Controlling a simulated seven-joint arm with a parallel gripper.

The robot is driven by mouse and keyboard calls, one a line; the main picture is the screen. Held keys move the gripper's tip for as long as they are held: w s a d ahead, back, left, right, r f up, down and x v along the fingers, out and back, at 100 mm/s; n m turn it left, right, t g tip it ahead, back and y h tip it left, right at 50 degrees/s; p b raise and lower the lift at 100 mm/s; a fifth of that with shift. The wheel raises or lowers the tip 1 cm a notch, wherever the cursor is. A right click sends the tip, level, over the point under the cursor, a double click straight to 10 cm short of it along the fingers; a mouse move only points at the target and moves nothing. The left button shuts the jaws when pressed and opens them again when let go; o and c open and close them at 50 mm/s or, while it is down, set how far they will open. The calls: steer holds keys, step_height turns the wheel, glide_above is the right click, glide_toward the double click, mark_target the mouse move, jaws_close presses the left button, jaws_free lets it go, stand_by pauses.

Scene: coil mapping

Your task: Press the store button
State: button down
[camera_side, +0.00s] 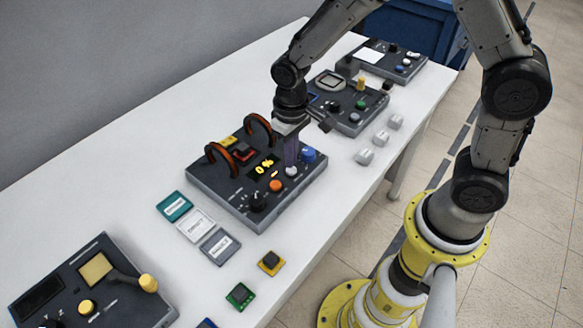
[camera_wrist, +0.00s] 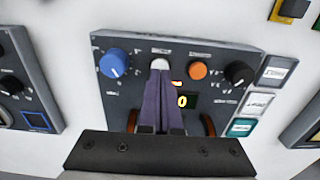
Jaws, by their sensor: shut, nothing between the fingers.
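The dark control panel (camera_side: 222,197) in the middle of the table carries a white button (camera_wrist: 160,62), an orange button (camera_side: 276,186), a blue knob (camera_side: 308,155) and a black knob (camera_side: 259,200). The labels are too small to read, so I cannot tell which button is store. My gripper (camera_side: 291,165) is shut and empty, pointing down at the white button. In the wrist view its fingertips (camera_wrist: 160,72) overlap the near edge of the white button. I cannot tell whether they touch it.
Two upright orange-and-black coils (camera_side: 260,120) stand on the panel's far side, close to my gripper. Other panels stand at front left (camera_side: 60,290) and behind (camera_side: 345,118). Labelled tiles (camera_side: 195,225) and white cubes (camera_side: 381,138) lie beside the middle panel.

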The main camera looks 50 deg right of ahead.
steer(key=shift+f, duration=0.95)
stand_by(0.3)
steer(key=shift+r, duration=3.2)
